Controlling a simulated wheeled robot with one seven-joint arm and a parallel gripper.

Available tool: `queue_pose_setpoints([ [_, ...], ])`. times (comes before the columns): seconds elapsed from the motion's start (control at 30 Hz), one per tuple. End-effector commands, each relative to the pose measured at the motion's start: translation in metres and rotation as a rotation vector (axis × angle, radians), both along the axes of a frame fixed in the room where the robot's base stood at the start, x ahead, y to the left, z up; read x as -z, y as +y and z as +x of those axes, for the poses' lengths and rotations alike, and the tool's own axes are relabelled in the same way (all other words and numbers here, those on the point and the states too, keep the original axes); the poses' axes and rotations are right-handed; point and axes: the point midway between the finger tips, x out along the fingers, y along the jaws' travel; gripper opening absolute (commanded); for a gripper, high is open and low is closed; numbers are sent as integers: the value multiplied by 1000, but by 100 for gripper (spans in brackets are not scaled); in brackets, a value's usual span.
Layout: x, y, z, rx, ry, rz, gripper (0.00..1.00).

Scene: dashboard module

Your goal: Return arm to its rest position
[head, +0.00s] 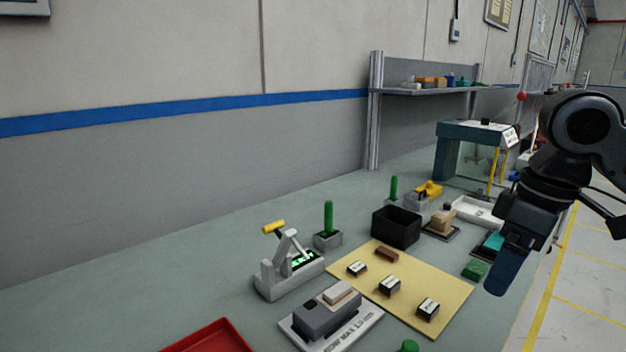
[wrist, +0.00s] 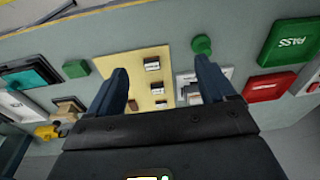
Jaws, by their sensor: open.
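My gripper (head: 508,262) hangs at the right side of the head view, above the right end of the bench, with its fingers pointing down. In the wrist view my gripper (wrist: 165,82) has its two dark blue fingers wide apart, with nothing held between them. Below and beyond the fingers lies the yellow mat (wrist: 138,66) with small labelled blocks. The mat (head: 455,296) also shows in the head view, left of my gripper and apart from it.
A grey clamp fixture (head: 290,280), a black bin (head: 396,228) and a red tray (head: 210,338) stand on the bench. A blue-grey press-like frame (head: 470,135) stands behind my arm. The green PASS tray (wrist: 290,42) shows in the wrist view. Open floor lies at the right.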

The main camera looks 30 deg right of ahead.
Motion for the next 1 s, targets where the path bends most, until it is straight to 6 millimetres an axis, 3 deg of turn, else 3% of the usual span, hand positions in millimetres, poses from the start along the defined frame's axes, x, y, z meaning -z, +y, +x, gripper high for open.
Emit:
queue_pose_setpoints([
  [0.37, -6, 67, 73, -56, -292, 168, 83],
  [0.7, -42, 172, 158, -30, -746, 503, 83],
  [1.0, -57, 230, 186, 150, -1041, 759, 83],
])
